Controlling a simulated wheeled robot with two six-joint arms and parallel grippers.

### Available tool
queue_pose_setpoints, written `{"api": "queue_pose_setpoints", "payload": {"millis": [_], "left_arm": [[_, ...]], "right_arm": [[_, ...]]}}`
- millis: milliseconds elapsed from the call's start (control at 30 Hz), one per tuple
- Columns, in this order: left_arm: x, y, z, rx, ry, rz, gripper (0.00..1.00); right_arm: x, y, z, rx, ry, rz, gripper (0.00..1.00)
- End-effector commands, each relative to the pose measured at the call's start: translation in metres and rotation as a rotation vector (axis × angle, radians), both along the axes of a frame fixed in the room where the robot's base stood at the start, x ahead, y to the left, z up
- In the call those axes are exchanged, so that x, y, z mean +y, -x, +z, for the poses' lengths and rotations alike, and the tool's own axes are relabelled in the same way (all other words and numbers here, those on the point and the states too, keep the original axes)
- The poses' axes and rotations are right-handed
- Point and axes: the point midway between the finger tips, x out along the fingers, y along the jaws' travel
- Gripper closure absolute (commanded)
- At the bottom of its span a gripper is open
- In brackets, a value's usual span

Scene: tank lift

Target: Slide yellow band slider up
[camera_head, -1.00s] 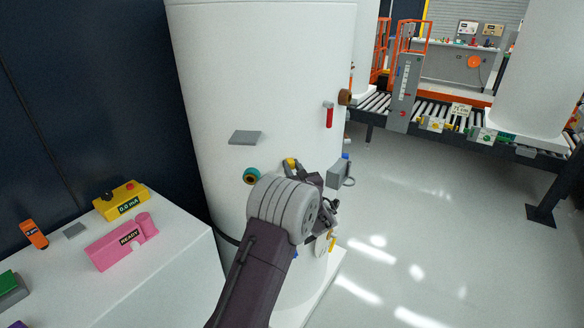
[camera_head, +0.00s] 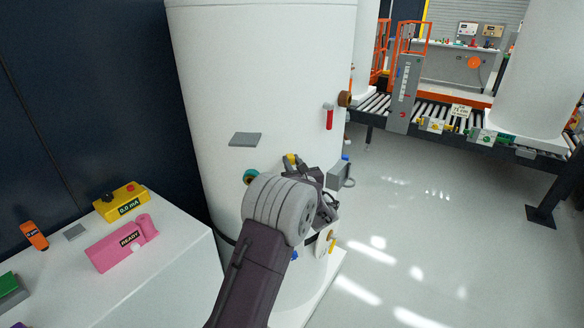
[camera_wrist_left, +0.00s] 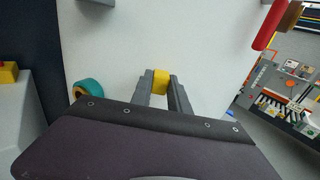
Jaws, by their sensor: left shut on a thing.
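The white tank (camera_head: 270,80) stands upright in the middle of the head view. The yellow band slider (camera_wrist_left: 161,81) is on the tank's wall and shows between my left fingers in the left wrist view. In the head view only a small yellow part (camera_head: 291,159) shows above my wrist. My left gripper (camera_wrist_left: 162,84) is shut on the slider, one finger on each side of it. In the head view my own wrist hides most of the gripper and the slider's lower part. My right gripper is not in view.
A grey plate (camera_head: 245,139) juts from the tank above left. A teal ring knob (camera_wrist_left: 88,88) sits left of the gripper. A red handle (camera_head: 329,117) is at upper right, and a grey box (camera_head: 340,173) sits right. A bench (camera_head: 175,255) holds a pink device (camera_head: 121,243).

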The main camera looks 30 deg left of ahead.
Motion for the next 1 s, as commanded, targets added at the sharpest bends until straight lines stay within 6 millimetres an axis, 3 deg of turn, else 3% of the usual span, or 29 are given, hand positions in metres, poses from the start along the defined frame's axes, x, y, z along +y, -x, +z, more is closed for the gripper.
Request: {"api": "queue_pose_setpoints", "payload": {"millis": [200,233,300,633,1000], "left_arm": [[0.0,0.0,0.001,-0.002,-0.001,0.001,1.0],[0.0,0.0,0.001,-0.002,-0.001,0.001,0.7],[0.0,0.0,0.001,-0.002,-0.001,0.0,0.56],[-0.003,0.003,0.0,-0.001,0.0,-0.001,0.56],[-0.056,0.054,0.0,-0.002,-0.001,-0.003,0.56]], "right_arm": [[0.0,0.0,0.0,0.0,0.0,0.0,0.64],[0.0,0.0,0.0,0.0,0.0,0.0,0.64],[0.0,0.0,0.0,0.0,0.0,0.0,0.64],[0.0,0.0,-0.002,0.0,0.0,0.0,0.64],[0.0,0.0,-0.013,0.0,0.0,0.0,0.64]]}}
